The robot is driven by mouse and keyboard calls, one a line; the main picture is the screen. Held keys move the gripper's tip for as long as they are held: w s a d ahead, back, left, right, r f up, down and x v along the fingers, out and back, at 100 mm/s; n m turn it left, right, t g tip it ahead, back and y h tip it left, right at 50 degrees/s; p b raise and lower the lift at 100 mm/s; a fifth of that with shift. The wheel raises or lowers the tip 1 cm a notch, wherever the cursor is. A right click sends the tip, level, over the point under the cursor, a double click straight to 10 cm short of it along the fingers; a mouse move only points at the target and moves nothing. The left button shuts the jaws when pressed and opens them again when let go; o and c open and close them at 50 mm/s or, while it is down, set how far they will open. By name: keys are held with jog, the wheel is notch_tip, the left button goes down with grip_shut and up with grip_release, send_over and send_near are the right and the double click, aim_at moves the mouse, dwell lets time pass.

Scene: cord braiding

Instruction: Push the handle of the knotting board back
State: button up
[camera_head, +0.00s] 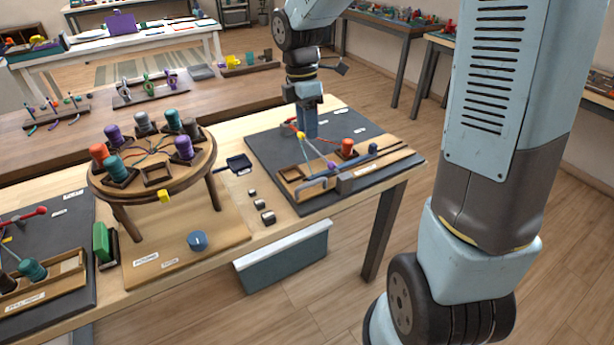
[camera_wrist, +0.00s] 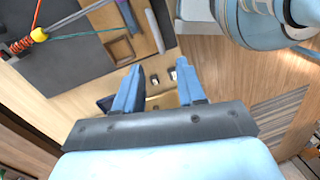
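The knotting board (camera_head: 275,157) is a dark grey slab at the table's right end, with a wooden tray along its front. Colored cords meet at a yellow knot (camera_head: 301,135), also in the wrist view (camera_wrist: 39,35). My gripper (camera_head: 309,134) points down over the board, just behind the tray, apart from the bar. In the wrist view its blue fingers (camera_wrist: 158,82) are spread with nothing held. Whether they touch the board is unclear.
An orange-red spool (camera_head: 348,147) stands on the board's tray. Several small metal blocks (camera_head: 262,204) and a dark blue tray (camera_head: 239,163) lie left of the board. A round braiding stand (camera_head: 152,197) with several spools is further left. A grey-blue bin (camera_head: 283,262) hangs at the table front.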

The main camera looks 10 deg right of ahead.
jog(key=shift+n, duration=0.9)
jog(key=f, duration=0.5)
jog(key=s+f, duration=0.1)
jog(key=f, duration=0.9)
jog(key=shift+s+a+f, duration=0.15)
jog(key=shift+s+f, duration=0.05)
jog(key=shift+s, duration=0.1)
jog(key=shift+c, duration=0.4)
grip_shut()
